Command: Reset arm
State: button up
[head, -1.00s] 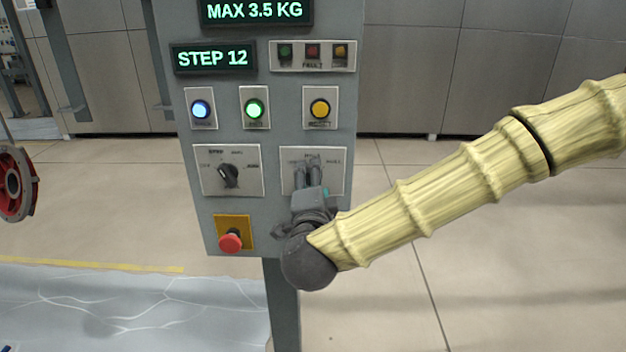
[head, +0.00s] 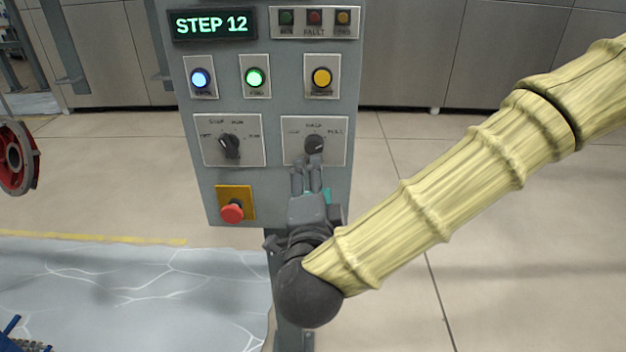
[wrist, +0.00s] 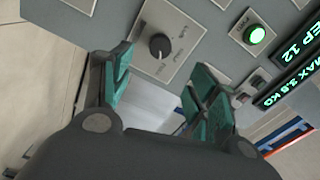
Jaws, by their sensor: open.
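My gripper (head: 307,172) is in front of the lower right part of a grey control panel (head: 270,185). Its fingers point up at the right selector knob (head: 314,144), just below it and apart from it as far as I can tell. In the wrist view my gripper (wrist: 160,88) has its two teal-padded fingers spread with nothing between them. The same black knob (wrist: 160,46) shows beyond the fingers on its light plate. My yellow arm reaches in from the right.
The panel also carries a left selector knob (head: 229,146), a red emergency button (head: 232,211), and blue (head: 200,78), green (head: 255,77) and amber (head: 322,78) buttons. A display (head: 212,25) reads STEP 12. A red wheel (head: 14,158) is at far left. Open floor lies right.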

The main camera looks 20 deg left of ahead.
jog(key=s+d+f+n+g, duration=0.1)
jog(key=d+f+n+g, duration=0.2)
jog(key=f, duration=0.9)
jog(key=s+d+f+n+g, duration=0.25)
jog(key=d+f, duration=0.25)
jog(key=f, duration=0.7)
jog(key=d+f+n+g, duration=0.2)
jog(key=d+f+g, duration=0.15)
jog(key=f, duration=0.75)
jog(key=s+d+f+n+g+h, duration=0.2)
jog(key=s+d+f+g, duration=0.2)
jog(key=s+d+f, duration=0.5)
jog(key=s+d+f+n+g+h, duration=0.2)
jog(key=s+d+f, duration=0.8)
jog(key=d, duration=0.8)
jog(key=s+g+h, duration=0.1)
jog(key=s+g, duration=0.1)
jog(key=shift+s+f, duration=0.25)
jog(key=shift+s, duration=0.1)
